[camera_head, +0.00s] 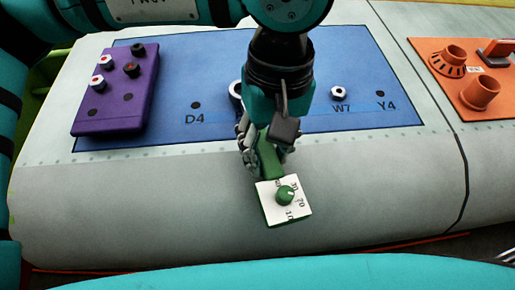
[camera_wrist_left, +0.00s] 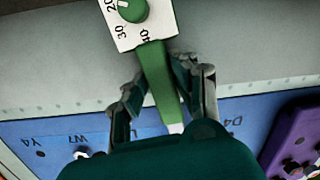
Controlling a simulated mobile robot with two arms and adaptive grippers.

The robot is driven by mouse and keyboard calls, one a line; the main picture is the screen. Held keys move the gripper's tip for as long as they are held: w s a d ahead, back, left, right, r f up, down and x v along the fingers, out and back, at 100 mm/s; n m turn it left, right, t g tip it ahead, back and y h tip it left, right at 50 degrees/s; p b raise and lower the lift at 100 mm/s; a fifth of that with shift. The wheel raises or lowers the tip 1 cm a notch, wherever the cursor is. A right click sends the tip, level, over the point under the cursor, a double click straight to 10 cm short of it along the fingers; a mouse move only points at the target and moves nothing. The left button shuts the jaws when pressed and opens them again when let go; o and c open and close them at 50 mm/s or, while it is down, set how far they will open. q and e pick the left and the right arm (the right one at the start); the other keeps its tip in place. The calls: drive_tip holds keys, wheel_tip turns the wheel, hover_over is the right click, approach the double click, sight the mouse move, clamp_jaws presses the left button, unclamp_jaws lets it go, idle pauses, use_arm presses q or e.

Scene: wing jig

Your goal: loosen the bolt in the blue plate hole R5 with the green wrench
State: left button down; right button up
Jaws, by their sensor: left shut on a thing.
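My left gripper (camera_head: 264,158) is shut on the green wrench (camera_head: 268,160), in front of the blue plate (camera_head: 300,62). A white dial card with a green knob (camera_head: 286,194) sits at the wrench's near end. The left wrist view shows the green handle (camera_wrist_left: 160,82) between the two fingers and a pale tip pointing toward the plate. A silver bolt (camera_head: 236,91) is partly hidden by the gripper; its hole label is covered. Another bolt (camera_head: 339,92) sits above label W7. Label R5 is not readable in either view. My right gripper is not in view.
A purple block (camera_head: 118,98) with several red-centred and dark fittings stands on the plate's left. An orange panel (camera_head: 468,58) with raised cylinders lies at the right, past a dark seam.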

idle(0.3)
use_arm(q)
drive_tip(key=shift+w+d+r+n+b, duration=0.1)
drive_tip(key=shift+w+d+n+b, duration=0.15)
drive_tip(key=shift+d+n, duration=0.4)
drive_tip(key=shift+w+d+r+n+b, duration=0.1)
drive_tip(key=shift+w+d+n+b, duration=0.15)
drive_tip(key=shift+d+n, duration=0.4)
drive_tip(key=shift+s+d+b, duration=0.1)
drive_tip(key=shift+b, duration=0.2)
drive_tip(key=shift+r, duration=0.1)
